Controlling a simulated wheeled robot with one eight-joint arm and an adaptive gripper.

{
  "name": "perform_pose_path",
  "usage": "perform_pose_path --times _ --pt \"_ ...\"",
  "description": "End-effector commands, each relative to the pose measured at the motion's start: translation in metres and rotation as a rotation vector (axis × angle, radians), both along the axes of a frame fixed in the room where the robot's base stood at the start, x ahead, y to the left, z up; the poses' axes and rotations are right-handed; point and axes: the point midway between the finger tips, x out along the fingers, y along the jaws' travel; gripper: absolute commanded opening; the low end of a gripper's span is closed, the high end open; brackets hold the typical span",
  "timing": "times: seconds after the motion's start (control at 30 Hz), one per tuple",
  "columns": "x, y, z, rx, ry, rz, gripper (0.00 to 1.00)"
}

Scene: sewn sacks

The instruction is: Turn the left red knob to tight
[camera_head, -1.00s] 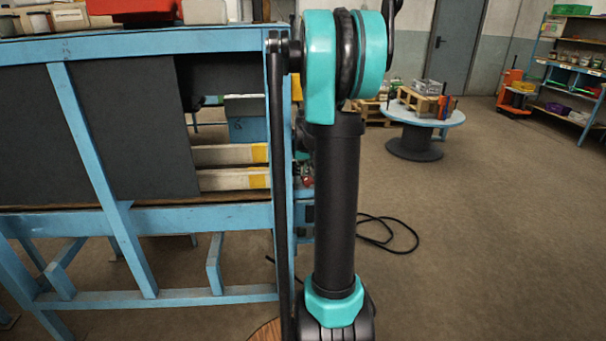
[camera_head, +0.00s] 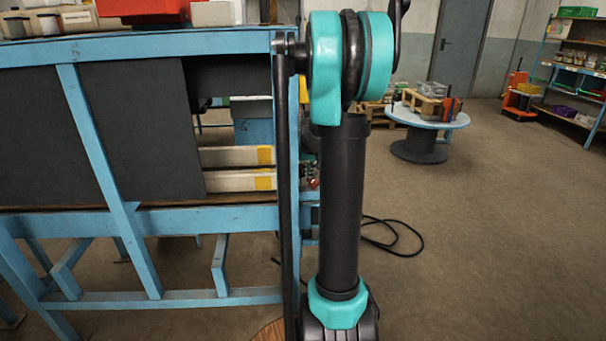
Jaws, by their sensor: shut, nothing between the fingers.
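A small red part (camera_head: 314,183) shows at the right end of the blue-framed bench, just left of my upright arm link. It is too small and too much covered to tell whether it is the left red knob or how far it is turned. No other red knob can be made out. My arm stands in front of the bench's right end and hides what lies behind it. My gripper is not in the picture.
The blue bench frame (camera_head: 180,218) fills the left, with dark panels and pale beams (camera_head: 235,180). A black cable (camera_head: 395,235) lies on the floor. A round spool table (camera_head: 420,150) stands behind at right. The floor at right is clear.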

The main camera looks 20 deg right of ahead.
Motion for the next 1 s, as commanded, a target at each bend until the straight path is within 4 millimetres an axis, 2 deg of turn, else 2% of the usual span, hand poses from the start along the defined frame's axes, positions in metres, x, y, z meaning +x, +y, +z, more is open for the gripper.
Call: perform_pose_path --times 0.8,1.0 --pt "-0.0024 0.0004 -0.001 -0.005 0.001 0.003 0.0" --pt "-0.0032 0.0007 -0.001 -0.002 0.0 0.003 0.25"
